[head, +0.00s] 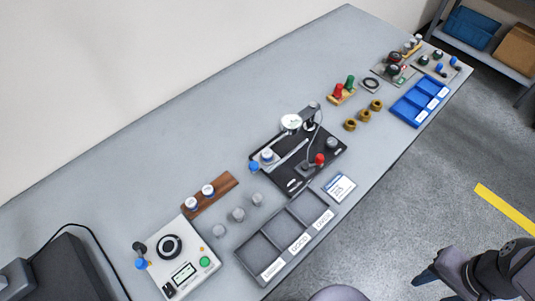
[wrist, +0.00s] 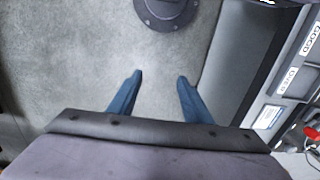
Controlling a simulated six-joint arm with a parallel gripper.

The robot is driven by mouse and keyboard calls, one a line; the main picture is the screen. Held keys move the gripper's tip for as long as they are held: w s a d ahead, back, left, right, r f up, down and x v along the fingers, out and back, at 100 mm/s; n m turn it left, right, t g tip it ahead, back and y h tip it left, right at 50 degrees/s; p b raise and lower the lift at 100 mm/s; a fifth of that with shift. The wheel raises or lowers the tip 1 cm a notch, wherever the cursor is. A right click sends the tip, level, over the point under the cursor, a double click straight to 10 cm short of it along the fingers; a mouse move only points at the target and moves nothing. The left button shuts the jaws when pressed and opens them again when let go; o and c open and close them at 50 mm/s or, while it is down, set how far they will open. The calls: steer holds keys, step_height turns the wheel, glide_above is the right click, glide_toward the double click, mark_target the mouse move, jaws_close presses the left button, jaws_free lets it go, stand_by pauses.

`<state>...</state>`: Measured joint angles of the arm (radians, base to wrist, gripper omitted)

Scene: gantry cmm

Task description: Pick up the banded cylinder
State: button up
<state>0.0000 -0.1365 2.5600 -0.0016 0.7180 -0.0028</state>
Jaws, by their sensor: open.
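Several short pale cylinders with blue bands are on the bench in the head view, and I cannot tell which one the task means. One banded cylinder (head: 191,204) and a second banded cylinder (head: 208,191) stand on a brown wooden block (head: 222,186). A third banded cylinder (head: 267,155) sits on the black dial-gauge fixture (head: 324,154). My gripper (head: 431,288) is beyond the bench's front edge, over the floor at the lower right, far from all of them. In the wrist view its blue fingers (wrist: 160,76) are apart with only floor between them.
Several plain grey cylinders (head: 238,214) stand between the block and a grey three-compartment tray (head: 243,255). A control box (head: 199,245) with a green button is at the left. Brass nuts (head: 364,116) and a blue tray (head: 402,112) are farther right.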

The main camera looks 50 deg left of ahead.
steer(key=w+a+r+p, duration=0.15)
steer(key=w+a, duration=0.25)
steer(key=a, duration=0.4)
steer(key=w+a+r, duration=0.3)
steer(key=w+a, duration=0.2)
steer(key=a, duration=0.3)
steer(key=w+a+r+p, duration=0.15)
steer(key=w+a, duration=0.25)
steer(key=a, duration=0.4)
steer(key=n+p, duration=0.1)
glide_above(267, 153)
steer(key=shift+w+a, duration=0.15)
steer(key=shift+w, duration=0.1)
steer(key=shift+s+f+n, duration=0.25)
steer(key=shift+f+n, duration=0.05)
steer(key=shift+f+p, duration=1.75)
steer(key=shift+f, duration=1.85)
jaws_close()
